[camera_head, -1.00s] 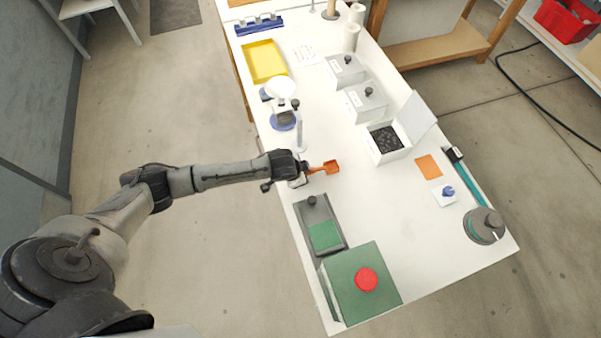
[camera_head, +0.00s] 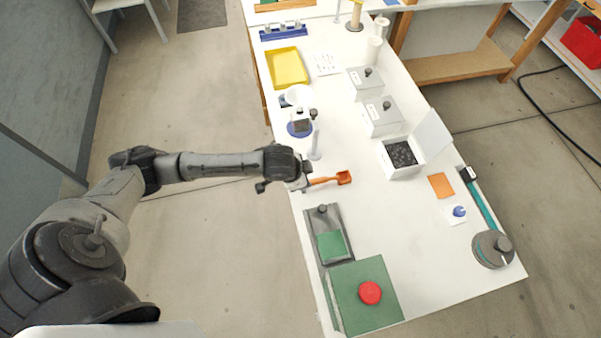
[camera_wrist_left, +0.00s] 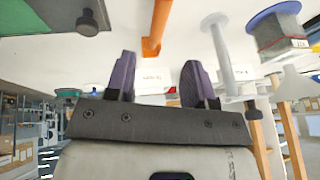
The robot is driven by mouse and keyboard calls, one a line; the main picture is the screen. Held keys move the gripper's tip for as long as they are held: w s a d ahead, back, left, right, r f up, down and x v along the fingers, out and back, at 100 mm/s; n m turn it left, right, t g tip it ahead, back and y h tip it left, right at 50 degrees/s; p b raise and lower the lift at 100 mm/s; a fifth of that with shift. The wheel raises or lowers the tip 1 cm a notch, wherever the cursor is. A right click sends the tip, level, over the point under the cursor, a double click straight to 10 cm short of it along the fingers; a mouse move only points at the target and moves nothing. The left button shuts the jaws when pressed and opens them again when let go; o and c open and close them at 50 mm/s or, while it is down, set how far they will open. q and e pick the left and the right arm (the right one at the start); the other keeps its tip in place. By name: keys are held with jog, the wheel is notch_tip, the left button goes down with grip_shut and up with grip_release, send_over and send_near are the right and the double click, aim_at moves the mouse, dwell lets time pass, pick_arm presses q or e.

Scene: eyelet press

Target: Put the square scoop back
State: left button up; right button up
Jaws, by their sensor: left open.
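An orange scoop (camera_head: 343,178) lies on the white table near its left edge, its handle pointing left toward my left gripper. My left gripper (camera_head: 302,183) is open at the table's left edge, at the handle's end. A grey box with an open lid (camera_head: 401,157) holds dark grains, to the right of the scoop. My right gripper is not in view.
Near the gripper are a post stand (camera_head: 315,145), a grey tray with a green patch (camera_head: 330,235) and a green block with a red button (camera_head: 370,292). Two lidded grey boxes (camera_head: 380,118) stand farther back. The table between scoop and open box is clear.

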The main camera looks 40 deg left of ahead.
pick_arm(q)
jog(key=s+d+f+n+h, duration=0.1)
jog(key=s+d+h, duration=0.1)
jog(key=s+d, duration=0.85)
jog(key=s+a+n+g+y, duration=0.1)
jog(key=s+a+n+y, duration=0.1)
jog(key=s, duration=1)
jog(key=shift+s+a+r+n, duration=0.15)
jog(key=shift+s+a+n, duration=0.2)
jog(key=shift+a+n, duration=0.5)
jog(key=shift+d, duration=0.1)
